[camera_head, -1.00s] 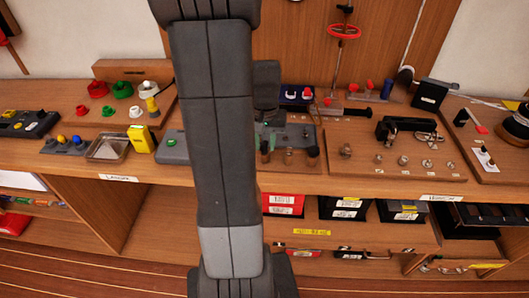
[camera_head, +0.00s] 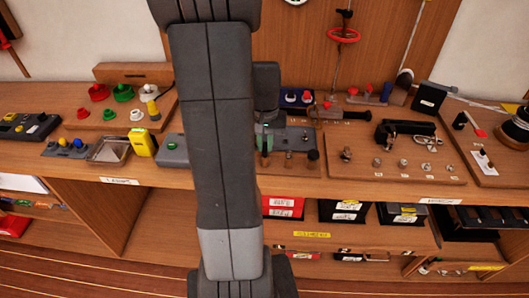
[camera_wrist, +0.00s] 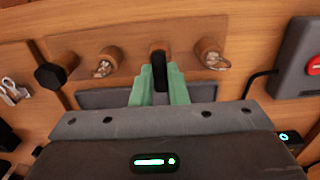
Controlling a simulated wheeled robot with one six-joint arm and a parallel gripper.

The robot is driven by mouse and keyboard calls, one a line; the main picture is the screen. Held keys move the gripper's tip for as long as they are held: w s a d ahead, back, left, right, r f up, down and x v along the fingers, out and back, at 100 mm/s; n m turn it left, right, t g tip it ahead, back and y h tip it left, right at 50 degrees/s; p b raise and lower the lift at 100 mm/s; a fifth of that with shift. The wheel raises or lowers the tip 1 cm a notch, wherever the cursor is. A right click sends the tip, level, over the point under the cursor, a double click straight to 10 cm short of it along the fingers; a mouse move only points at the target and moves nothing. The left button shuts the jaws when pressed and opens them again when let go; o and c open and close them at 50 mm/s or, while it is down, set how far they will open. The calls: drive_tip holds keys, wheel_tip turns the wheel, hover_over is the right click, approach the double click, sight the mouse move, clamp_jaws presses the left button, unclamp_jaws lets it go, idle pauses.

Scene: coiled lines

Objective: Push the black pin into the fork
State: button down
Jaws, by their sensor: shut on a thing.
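My gripper (camera_wrist: 159,88) has pale green fingers, which show in the wrist view shut on the black pin (camera_wrist: 160,72). The pin sticks out beyond the fingertips toward a brown round post (camera_wrist: 157,45) on a wooden board. The pin's far end overlaps this post in the picture; I cannot tell whether it has entered it. I cannot make out the fork for certain. In the head view a green finger of my gripper (camera_head: 267,140) shows just right of my arm, low over the board; the pin cannot be made out there.
Brown posts with metal pieces stand on both sides, left (camera_wrist: 108,60) and right (camera_wrist: 210,53). A black knob (camera_wrist: 50,76) is at the board's left. A grey box with a red button (camera_wrist: 314,66) stands at right. A board of metal fittings (camera_head: 390,165) lies to the right.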

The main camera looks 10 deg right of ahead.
sight(265, 147)
wheel_tip(265, 147, up, 6)
drive_tip(key=p, duration=0.4)
drive_tip(key=shift+f, duration=0.15)
drive_tip(key=shift+f, duration=0.15)
